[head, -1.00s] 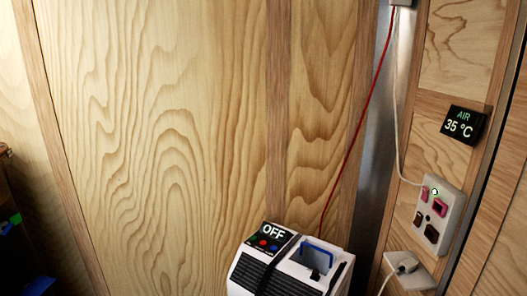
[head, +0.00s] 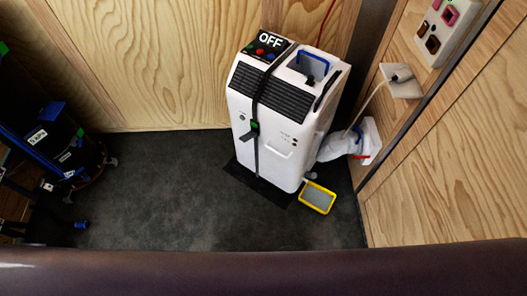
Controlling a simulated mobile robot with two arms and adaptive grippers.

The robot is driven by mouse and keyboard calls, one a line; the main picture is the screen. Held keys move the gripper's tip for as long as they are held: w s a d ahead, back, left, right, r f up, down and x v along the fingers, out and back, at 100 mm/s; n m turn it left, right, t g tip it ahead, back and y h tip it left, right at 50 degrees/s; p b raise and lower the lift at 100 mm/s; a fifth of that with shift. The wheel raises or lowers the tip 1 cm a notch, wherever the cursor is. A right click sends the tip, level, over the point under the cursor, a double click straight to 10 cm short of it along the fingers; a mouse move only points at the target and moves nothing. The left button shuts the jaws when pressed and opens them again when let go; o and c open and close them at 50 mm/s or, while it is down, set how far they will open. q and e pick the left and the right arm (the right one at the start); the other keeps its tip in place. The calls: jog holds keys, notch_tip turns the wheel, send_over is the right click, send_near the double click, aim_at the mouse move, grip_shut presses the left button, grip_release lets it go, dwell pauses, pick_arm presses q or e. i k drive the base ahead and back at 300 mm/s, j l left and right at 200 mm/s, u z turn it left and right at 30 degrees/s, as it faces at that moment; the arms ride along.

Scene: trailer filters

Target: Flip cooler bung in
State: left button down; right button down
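The cooler (head: 275,110) is a tall white unit standing upright on a dark mat against the wooden wall. Its top panel reads OFF (head: 270,41), and a blue handle (head: 308,63) sits in a recess on top. A dark strap with a green buckle (head: 254,125) runs down its front. Small dark and brown spots show on the lower front, too small to tell whether one is the bung. Neither of my grippers is in view.
A yellow-rimmed tray (head: 317,197) lies on the floor by the cooler's front right corner. A white hose (head: 338,146) runs from the cooler to a wall fitting. A plugged-in socket (head: 400,80) is on the right wall. Dark equipment (head: 55,140) stands at left; the floor between is clear.

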aim_at(313, 176)
jog(key=k+j, duration=0.25)
jog(key=k, duration=0.2)
jog(key=k+j, duration=0.25)
jog(key=k, duration=0.2)
